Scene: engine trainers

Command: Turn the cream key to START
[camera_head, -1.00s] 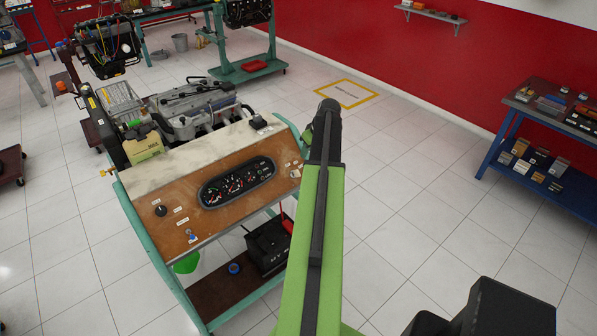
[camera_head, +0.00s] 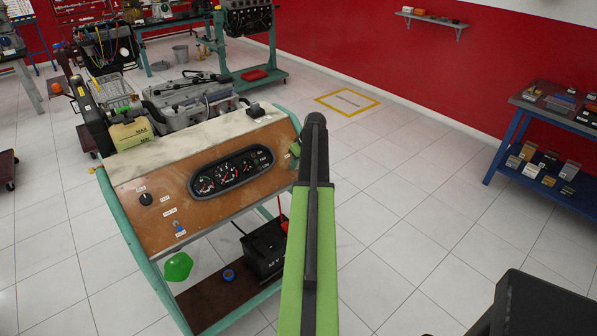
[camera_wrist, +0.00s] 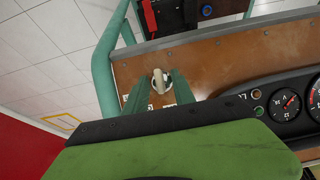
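The cream key (camera_wrist: 157,79) sits in a round light-coloured switch on the brown panel in the wrist view. My gripper (camera_wrist: 159,84) is open, with one green finger on each side of the key. I cannot tell whether either finger touches it. Small white labels lie by the switch, partly covered by the fingers and too small to read. In the head view my gripper (camera_head: 295,152) is at the right end of the brown panel (camera_head: 222,207), and the key is hidden there by my gripper and arm.
The gauge cluster (camera_head: 232,170) is left of my gripper in the head view. A black knob (camera_head: 146,199) and a blue key (camera_head: 179,229) are further left. A black battery (camera_head: 264,250) stands below the panel.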

